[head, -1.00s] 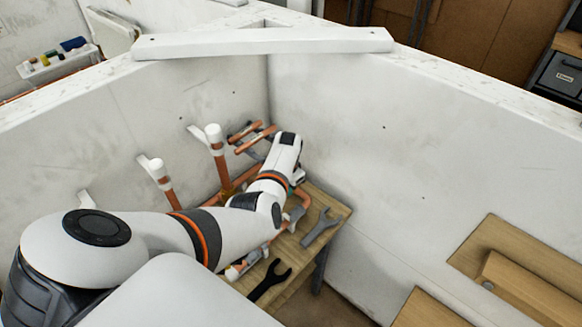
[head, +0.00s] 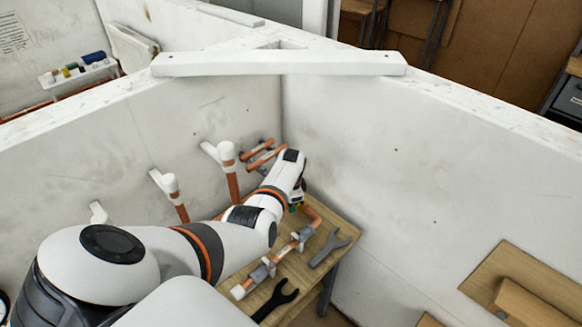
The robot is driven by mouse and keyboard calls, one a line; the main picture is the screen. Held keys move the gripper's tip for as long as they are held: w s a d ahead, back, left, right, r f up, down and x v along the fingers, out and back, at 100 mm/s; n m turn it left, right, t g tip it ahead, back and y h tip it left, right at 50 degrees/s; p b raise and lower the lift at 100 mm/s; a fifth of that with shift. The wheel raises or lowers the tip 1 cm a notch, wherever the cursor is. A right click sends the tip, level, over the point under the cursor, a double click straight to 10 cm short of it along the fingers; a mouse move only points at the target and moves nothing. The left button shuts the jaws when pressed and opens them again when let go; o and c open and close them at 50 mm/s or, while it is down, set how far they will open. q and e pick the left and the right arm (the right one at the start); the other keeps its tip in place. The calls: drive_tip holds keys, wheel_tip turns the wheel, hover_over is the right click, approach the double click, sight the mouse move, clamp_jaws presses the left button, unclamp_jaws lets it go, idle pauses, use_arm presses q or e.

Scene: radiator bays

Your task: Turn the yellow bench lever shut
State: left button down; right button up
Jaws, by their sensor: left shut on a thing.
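A low wooden bench (head: 340,222) stands in the corner of the white walls. A copper pipe run (head: 283,253) with grey clamps and a white end lies along it. My left gripper (head: 297,197) is at the pipe's far end, by the wall corner. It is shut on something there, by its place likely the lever. My wrist hides the fingertips and most of the held thing. I see no clear yellow lever, so its angle cannot be told. A small green spot shows beside the gripper. My right gripper is not in view.
A grey wrench (head: 330,247) and a black wrench (head: 275,299) lie on the bench. White-capped upright pipes (head: 231,172) stand along the left wall. A white beam (head: 280,63) bridges the wall tops. A wooden panel (head: 530,285) is at the right wall.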

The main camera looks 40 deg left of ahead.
use_arm(q)
drive_tip(key=shift+w+a+r, duration=0.1)
drive_tip(key=shift+r, duration=0.05)
drive_tip(key=c, duration=1.5)
unclamp_jaws()
drive_tip(key=shift+o, duration=1.3)
drive_tip(key=shift+r, duration=0.45)
wheel_tip(320, 180, up, 11)
drive_tip(key=b, duration=0.2)
drive_tip(key=shift+s+d, duration=0.2)
drive_tip(key=shift+d, duration=0.05)
